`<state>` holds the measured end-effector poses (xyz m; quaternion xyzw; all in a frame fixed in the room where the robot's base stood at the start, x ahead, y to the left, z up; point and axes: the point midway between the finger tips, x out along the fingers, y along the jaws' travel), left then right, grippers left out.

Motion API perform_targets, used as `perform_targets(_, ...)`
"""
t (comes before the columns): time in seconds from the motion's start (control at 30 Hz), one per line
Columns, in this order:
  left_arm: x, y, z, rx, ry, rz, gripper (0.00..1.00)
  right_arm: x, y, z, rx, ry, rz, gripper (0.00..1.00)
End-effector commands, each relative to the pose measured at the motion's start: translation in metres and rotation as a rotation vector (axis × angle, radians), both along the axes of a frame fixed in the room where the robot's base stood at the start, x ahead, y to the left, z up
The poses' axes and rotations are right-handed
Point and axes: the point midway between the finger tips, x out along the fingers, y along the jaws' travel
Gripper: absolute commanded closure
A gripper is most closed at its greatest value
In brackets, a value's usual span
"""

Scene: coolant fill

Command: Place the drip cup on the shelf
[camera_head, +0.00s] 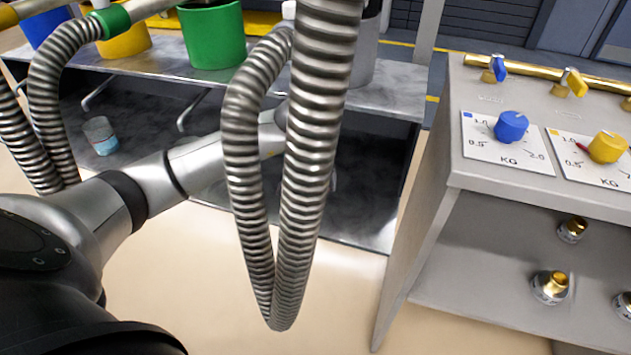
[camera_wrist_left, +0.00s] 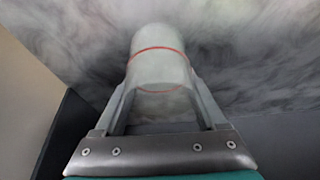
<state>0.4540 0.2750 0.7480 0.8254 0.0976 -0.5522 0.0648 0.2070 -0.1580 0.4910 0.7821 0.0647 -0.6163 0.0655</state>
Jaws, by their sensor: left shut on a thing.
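My left gripper (camera_wrist_left: 161,88) is shut on a pale, translucent cup (camera_wrist_left: 158,66) with a red ring around it, which I take as the drip cup. Behind the cup, the left wrist view shows a mottled grey surface; I cannot tell whether the cup touches it. In the head view my left arm reaches right toward the bench's lower shelf (camera_head: 150,165), a dark grey marbled surface. The hoses hide the gripper and cup there. My right gripper is in neither view.
Ribbed metal hoses (camera_head: 310,120) hang in front of my left arm. A small cup with a blue band (camera_head: 101,138) stands on the lower shelf at left. Green (camera_head: 212,35) and yellow (camera_head: 125,42) containers stand on the bench top. A dial cabinet (camera_head: 500,185) stands at right.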

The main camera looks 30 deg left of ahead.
Motion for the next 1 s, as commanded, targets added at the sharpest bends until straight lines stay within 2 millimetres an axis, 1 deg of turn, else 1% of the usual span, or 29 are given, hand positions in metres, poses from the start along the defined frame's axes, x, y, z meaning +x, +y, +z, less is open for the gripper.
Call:
perform_targets(0.4, 0.0003, 0.0002, -0.0028, 0.0, -0.002, 0.0, 0.82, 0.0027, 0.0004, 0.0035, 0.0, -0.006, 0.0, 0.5)
perform_targets(0.43, 0.0002, 0.0001, -0.0031, 0.0, -0.001, 0.001, 0.26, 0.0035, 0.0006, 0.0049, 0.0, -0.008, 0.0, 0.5)
perform_targets(0.67, 0.0, 0.0, -0.0026, 0.0, -0.001, 0.001, 0.0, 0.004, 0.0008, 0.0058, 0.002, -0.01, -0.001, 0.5)
perform_targets(1.0, -0.0001, -0.0002, -0.0007, -0.001, 0.0, 0.0, 0.0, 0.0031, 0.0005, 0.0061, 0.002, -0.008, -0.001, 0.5)
